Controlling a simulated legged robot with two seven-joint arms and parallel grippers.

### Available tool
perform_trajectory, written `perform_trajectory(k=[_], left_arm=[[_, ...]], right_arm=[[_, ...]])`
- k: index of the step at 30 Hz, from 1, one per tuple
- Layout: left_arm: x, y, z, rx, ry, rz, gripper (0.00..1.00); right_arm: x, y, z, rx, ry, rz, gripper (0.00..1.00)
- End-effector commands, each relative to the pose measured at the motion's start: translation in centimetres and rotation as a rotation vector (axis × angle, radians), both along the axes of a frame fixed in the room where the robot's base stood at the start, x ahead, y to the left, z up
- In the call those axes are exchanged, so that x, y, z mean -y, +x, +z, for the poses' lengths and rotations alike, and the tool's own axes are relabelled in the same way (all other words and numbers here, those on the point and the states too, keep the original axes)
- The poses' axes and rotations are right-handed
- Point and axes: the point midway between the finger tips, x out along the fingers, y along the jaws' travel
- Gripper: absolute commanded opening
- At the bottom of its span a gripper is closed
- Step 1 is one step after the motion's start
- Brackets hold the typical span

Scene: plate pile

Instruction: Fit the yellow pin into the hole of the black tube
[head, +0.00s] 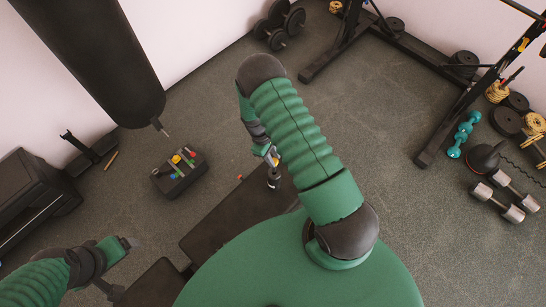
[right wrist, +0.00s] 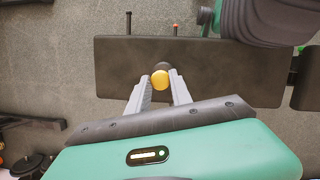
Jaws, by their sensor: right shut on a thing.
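In the right wrist view the yellow pin (right wrist: 159,80) shows as a round yellow end between the fingertips of my right gripper (right wrist: 160,88), which is shut on it. A dark round piece (right wrist: 162,66) lies just beyond the pin and partly behind it; it looks like the black tube, but I cannot tell whether the pin is in its hole or only in front of it. In the head view my right gripper (head: 272,160) is over the far end of the black bench. My left gripper (head: 126,244) is at lower left, away from this; its jaws are unclear.
The black bench (head: 222,228) lies below the right gripper. A small red-topped post (right wrist: 175,30) and a dark post (right wrist: 128,22) stand at its edge. A black box (head: 165,186) with several coloured pieces is on the floor. A punching bag (head: 95,55) hangs at upper left.

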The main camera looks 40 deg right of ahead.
Motion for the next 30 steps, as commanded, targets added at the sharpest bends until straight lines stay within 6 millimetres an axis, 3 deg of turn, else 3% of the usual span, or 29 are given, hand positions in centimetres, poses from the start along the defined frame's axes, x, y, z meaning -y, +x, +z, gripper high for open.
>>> perform_trajectory(k=[30], left_arm=[[0.0, 0.0, -1.1, 0.0, 0.0, 0.0, 0.8]], right_arm=[[0.0, 0.0, -1.2, 0.0, 0.0, 0.0, 0.0]])
